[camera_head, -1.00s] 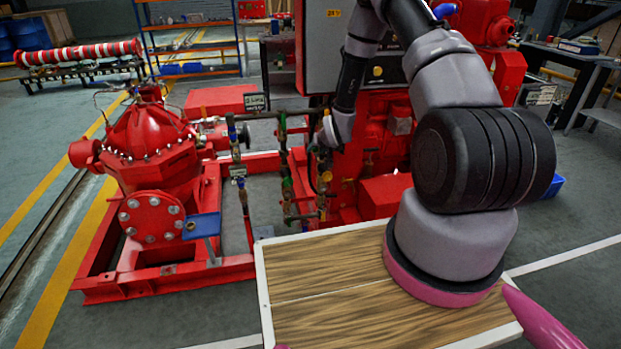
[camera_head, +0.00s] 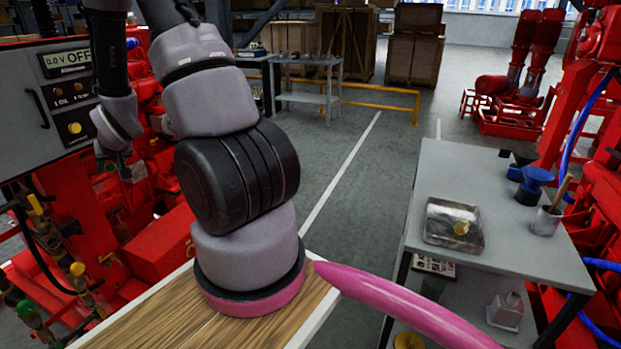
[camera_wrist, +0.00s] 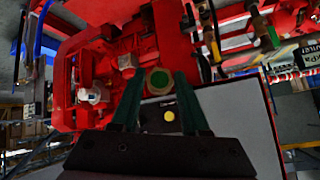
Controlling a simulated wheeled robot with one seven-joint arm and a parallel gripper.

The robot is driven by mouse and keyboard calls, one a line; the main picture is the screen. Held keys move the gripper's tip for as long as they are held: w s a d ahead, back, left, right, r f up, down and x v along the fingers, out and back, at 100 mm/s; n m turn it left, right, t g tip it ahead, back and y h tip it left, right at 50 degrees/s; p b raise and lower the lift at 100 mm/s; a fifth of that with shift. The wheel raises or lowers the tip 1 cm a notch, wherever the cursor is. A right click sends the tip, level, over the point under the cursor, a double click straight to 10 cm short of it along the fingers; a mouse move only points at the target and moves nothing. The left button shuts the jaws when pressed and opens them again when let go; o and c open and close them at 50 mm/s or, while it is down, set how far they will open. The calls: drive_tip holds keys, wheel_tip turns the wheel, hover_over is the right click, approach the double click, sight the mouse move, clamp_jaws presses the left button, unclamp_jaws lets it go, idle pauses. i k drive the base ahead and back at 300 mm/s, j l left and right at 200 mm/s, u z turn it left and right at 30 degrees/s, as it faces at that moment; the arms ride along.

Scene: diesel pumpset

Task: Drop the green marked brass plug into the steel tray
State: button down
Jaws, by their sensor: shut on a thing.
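My gripper (camera_wrist: 160,90) shows in the wrist view with its dark green fingers closed on the green marked brass plug (camera_wrist: 159,79). Its round green face points at the camera. In the head view my gripper (camera_head: 120,168) hangs at the left, in front of the red engine and beside the grey control panel. The plug is too small to make out there. The steel tray (camera_head: 436,232) lies on a grey table at the right, well apart from my gripper. A small brass piece (camera_head: 461,228) sits in the tray.
The grey table (camera_head: 500,262) also holds blue-and-black funnel-like items (camera_head: 533,180) and a metal cup (camera_head: 546,221). The grey control panel (camera_head: 50,110) and red engine parts (camera_head: 160,245) crowd the left. Open floor (camera_head: 370,190) lies between engine and table.

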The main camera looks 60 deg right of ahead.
sight(448, 224)
drive_tip(key=j+z, duration=0.15)
drive_tip(key=z, duration=1.8)
drive_tip(key=i+j, duration=0.05)
drive_tip(key=j, duration=0.05)
